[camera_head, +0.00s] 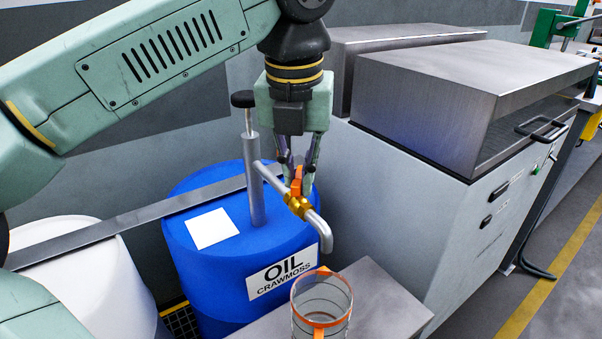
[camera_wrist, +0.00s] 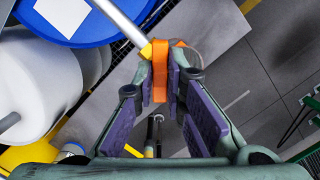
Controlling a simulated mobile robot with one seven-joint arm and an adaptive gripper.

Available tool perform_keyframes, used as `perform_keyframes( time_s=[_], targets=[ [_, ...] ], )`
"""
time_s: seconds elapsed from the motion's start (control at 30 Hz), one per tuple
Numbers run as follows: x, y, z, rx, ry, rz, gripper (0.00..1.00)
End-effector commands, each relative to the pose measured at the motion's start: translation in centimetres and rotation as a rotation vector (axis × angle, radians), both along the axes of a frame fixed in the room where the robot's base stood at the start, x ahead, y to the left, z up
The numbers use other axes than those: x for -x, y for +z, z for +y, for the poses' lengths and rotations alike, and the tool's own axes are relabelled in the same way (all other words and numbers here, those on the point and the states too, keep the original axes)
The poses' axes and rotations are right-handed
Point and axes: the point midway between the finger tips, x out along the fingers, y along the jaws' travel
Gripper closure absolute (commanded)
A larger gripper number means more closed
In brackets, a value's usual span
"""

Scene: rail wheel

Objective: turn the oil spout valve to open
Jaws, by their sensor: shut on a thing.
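The oil spout (camera_head: 322,228) is a grey pipe that runs from an upright pump on the blue oil barrel (camera_head: 200,262) and bends down at its end. A brass valve body (camera_head: 298,205) sits on it, with an orange valve handle (camera_head: 297,181) standing up from it. My gripper (camera_head: 298,172) reaches down from above and is shut on the orange handle. In the wrist view the handle (camera_wrist: 160,72) sits between the two fingertips (camera_wrist: 163,75), beside the pipe (camera_wrist: 122,22). A clear container with orange trim (camera_head: 322,300) stands below the spout's end.
The container stands on a grey metal surface (camera_head: 385,300). A large grey machine (camera_head: 440,150) stands close on the right. A black-topped pump handle (camera_head: 243,99) rises beside my gripper.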

Motion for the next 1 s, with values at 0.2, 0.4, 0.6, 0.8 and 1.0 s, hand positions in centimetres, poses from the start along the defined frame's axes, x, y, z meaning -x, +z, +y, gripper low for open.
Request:
perform_keyframes(
  time_s=[0.2,0.4,0.6,0.8,1.0],
  targets=[
    [-0.01,-0.06,-0.01,-0.004,0.094,-0.002,1.00],
    [0.01,0.22,-0.11,-0.003,0.332,-0.001,1.00],
    [0.00,0.02,-0.11,-0.003,0.402,-0.002,1.00],
    [0.00,0.04,-0.12,-0.002,0.404,-0.001,1.00],
    [-0.03,0.33,-0.23,-0.002,0.593,0.000,1.00]
  ],
)
